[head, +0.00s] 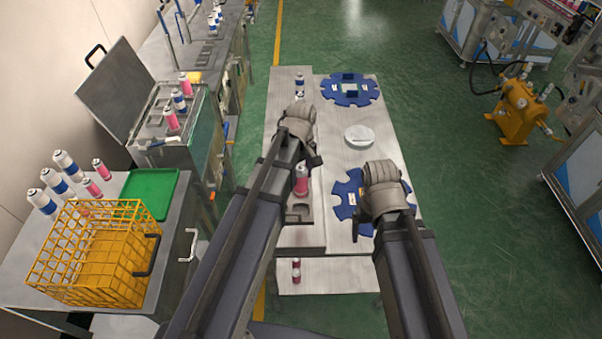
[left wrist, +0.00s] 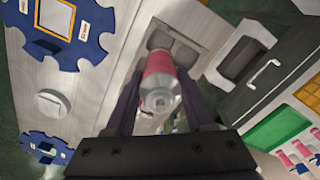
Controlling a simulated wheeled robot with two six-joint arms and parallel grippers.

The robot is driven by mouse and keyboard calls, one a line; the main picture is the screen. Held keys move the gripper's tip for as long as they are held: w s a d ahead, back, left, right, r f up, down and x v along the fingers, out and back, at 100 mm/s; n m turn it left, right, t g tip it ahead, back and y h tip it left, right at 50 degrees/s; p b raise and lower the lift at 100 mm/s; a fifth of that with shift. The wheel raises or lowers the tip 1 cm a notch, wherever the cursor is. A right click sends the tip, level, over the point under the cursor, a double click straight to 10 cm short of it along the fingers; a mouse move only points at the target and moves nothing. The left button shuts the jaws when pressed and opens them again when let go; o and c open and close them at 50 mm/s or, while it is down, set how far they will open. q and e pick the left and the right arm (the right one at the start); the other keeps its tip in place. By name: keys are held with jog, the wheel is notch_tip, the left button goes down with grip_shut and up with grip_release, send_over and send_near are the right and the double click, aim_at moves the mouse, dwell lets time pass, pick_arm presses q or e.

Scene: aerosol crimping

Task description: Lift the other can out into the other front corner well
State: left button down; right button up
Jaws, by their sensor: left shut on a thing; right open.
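A pink can (head: 301,181) with a pale metal top is held upright by my left gripper (head: 303,165) over the near part of the left bench strip. In the left wrist view the pink can (left wrist: 160,80) sits between the two dark fingers, its top facing the camera. Grey square wells (left wrist: 182,47) show just beyond the can there; whether its base is inside a well is hidden. A grey well block (head: 299,213) shows near the bench's front edge. My right gripper (head: 383,188) is open over the near blue notched disc (head: 345,190), its fingers mostly hidden.
A second blue disc (head: 349,90) and a round white piece (head: 359,135) lie on the bench. Another can (head: 299,84) stands at its far end. A yellow crate (head: 95,250), green tray (head: 148,193) and several cans stand on the left table.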

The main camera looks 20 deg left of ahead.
aim_at(301, 184)
pick_arm(q)
notch_tip(301, 184, down, 11)
jog(key=b, duration=1)
jog(key=shift+f+b, duration=0.2)
jog(key=shift+b, duration=0.2)
jog(key=shift+f+b, duration=0.4)
jog(key=shift+f, duration=0.05)
jog(key=shift+s, duration=0.15)
jog(key=shift+c, duration=0.9)
grip_release()
notch_tip(301, 184, up, 8)
jog(key=p, duration=0.7)
jog(key=shift+f+p, duration=0.1)
jog(key=shift+p, duration=0.3)
jog(key=shift+f, duration=0.15)
